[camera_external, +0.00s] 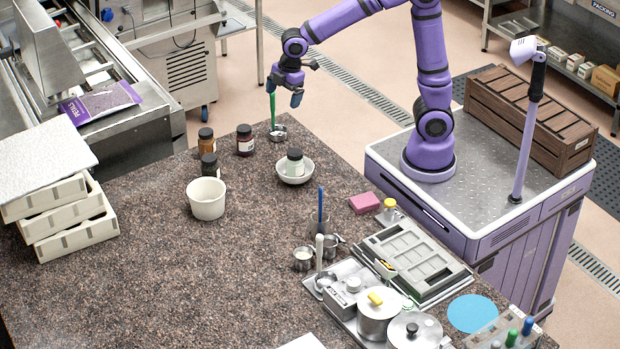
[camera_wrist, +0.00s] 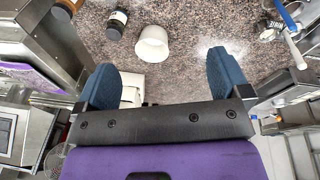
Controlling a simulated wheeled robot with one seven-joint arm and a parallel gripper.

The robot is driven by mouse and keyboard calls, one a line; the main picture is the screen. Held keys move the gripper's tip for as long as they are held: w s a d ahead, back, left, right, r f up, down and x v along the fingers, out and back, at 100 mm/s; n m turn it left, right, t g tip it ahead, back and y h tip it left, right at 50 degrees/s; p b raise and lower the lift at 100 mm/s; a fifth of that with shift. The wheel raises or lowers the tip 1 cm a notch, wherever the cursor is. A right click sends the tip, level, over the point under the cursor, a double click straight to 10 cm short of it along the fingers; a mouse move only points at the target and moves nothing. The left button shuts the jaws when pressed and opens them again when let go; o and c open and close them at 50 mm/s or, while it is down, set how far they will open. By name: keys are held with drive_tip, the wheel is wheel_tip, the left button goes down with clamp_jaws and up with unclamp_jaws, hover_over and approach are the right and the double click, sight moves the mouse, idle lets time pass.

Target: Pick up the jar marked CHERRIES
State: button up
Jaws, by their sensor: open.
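Several dark-lidded jars stand on the speckled counter; I cannot read which is marked CHERRIES. An amber jar (camera_external: 206,145) and a dark red jar with a pale label (camera_external: 245,141) stand towards the back edge. A dark jar (camera_external: 209,168) stands just behind a white tub (camera_external: 207,200). A pale-labelled jar (camera_external: 295,163) sits in a white bowl (camera_external: 294,178). My gripper (camera_external: 284,92) is open and empty, raised above the counter's back corner. In the wrist view its blue fingers (camera_wrist: 164,80) are wide apart; a dark jar (camera_wrist: 117,25) shows beyond them.
Stacked cream trays (camera_external: 70,220) fill the left side. A pink sponge (camera_external: 364,203), metal cups and pots (camera_external: 379,318) crowd the right. The counter's front middle is clear.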

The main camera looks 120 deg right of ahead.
drive_tip(key=w+d+f, duration=0.2)
drive_tip(key=d+f, duration=0.7)
drive_tip(key=d, duration=0.5)
drive_tip(key=n+g+y, duration=0.1)
drive_tip(key=y, duration=0.1)
hover_over(244, 127)
drive_tip(key=s, duration=0.1)
drive_tip(key=f, duration=0.8)
drive_tip(key=shift+a+f, duration=0.35)
drive_tip(key=shift+f, duration=0.05)
drive_tip(key=shift+s+d+f+n, duration=0.1)
drive_tip(key=shift+f+n, duration=0.15)
drive_tip(key=shift+n, duration=0.05)
drive_tip(key=f, duration=0.5)
drive_tip(key=shift+w, duration=0.3)
drive_tip(key=shift+w+f, duration=0.2)
drive_tip(key=shift+f, duration=0.7)
drive_tip(key=shift+w+f, duration=0.15)
drive_tip(key=shift+f, duration=0.75)
drive_tip(key=shift+w+f, duration=0.2)
drive_tip(key=shift+f, duration=0.7)
drive_tip(key=c, duration=1.2)
drive_tip(key=shift+o, duration=0.2)
drive_tip(key=shift+r, duration=0.1)
